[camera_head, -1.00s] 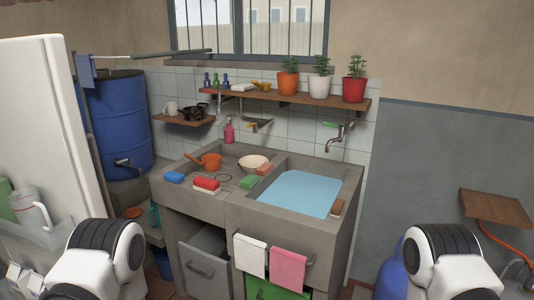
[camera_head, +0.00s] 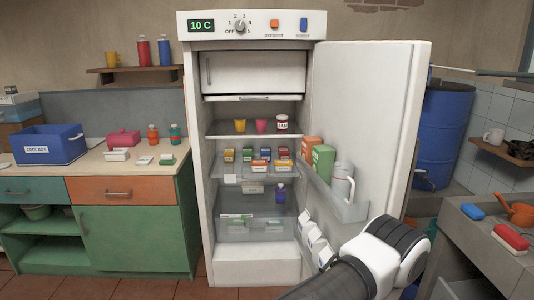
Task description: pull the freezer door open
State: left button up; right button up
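The freezer door (camera_head: 258,74) is a white panel at the top inside the white refrigerator (camera_head: 198,160). It looks closed, and its upright grey handle (camera_head: 208,71) is near its left edge. The refrigerator's tall main door (camera_head: 368,120) stands wide open to the right. Part of one of my arms shows at the lower right, in front of the open door's lower part. Neither gripper is in view.
Inside are shelves with cups, a jam jar (camera_head: 282,122) and small boxes; the open door's rack (camera_head: 340,205) holds cartons and a jug. A green cabinet (camera_head: 125,240) stands left, a concrete sink unit (camera_head: 460,240) right. The space before the freezer door looks clear.

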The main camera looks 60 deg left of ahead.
aim_at(221, 72)
jog(key=u, duration=2)
jog(key=i, duration=0.1)
jog(key=j+z, duration=0.05)
